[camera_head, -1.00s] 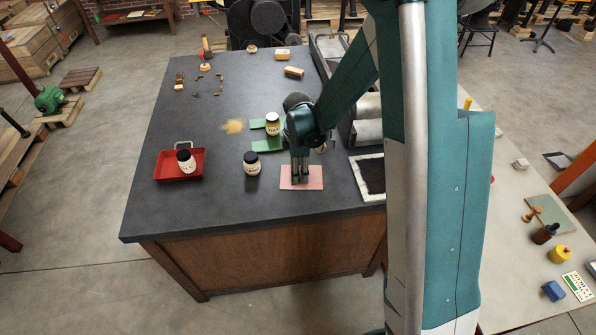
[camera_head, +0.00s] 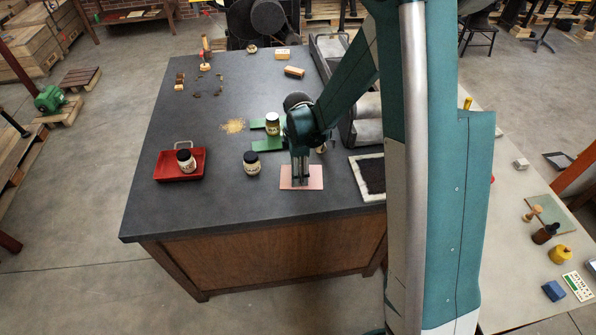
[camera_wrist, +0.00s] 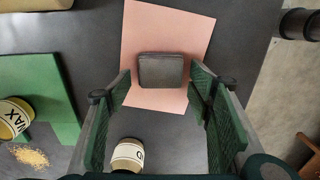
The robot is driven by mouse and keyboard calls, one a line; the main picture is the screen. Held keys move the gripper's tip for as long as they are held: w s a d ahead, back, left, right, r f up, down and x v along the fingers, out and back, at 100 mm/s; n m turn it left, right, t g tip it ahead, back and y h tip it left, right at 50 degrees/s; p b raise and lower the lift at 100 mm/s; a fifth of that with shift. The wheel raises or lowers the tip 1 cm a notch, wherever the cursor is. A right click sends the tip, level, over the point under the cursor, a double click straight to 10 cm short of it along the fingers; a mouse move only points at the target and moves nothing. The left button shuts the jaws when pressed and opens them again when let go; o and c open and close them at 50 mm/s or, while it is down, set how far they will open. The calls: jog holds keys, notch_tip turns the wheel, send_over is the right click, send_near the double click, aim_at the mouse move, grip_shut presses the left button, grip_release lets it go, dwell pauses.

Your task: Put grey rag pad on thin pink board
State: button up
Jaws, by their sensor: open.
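The thin pink board (camera_head: 314,179) lies on the dark worktop near its front edge. It also shows in the wrist view (camera_wrist: 190,35). A dark grey, rounded square pad (camera_wrist: 161,70), which looks like the grey rag pad, lies on the pink board in the wrist view, near the board's near edge. My gripper (camera_head: 300,182) is over the pink board. In the wrist view my gripper (camera_wrist: 164,85) is open, with a finger on each side of the pad and gaps between. In the head view the gripper hides the pad.
A green board (camera_head: 262,146) with a wax jar (camera_head: 272,124) is just behind left. Another jar (camera_head: 251,163) stands left of the pink board. A red tray (camera_head: 166,166) with a jar is farther left. A white-framed black slab (camera_head: 371,175) is to the right.

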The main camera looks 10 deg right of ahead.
notch_tip(320, 180, up, 12)
dwell(0.8)
dwell(0.6)
jog(key=s+d+r+m+t, duration=0.3)
jog(key=s+d+r+m, duration=0.2)
jog(key=s+r+m, duration=0.55)
jog(key=s+d+r+m+t, duration=0.2)
jog(key=s+r+m, duration=0.1)
jog(key=s, duration=0.5)
jog(key=s+d+r+m+t, duration=0.2)
jog(key=s+d+r+m, duration=0.1)
jog(key=s, duration=0.6)
jog(key=shift+d+r+m, duration=0.15)
jog(key=shift+r+m, duration=0.6)
jog(key=shift+r, duration=0.05)
jog(key=shift+s+f, duration=0.1)
notch_tip(320, 180, down, 8)
jog(key=b, duration=0.8)
dwell(0.5)
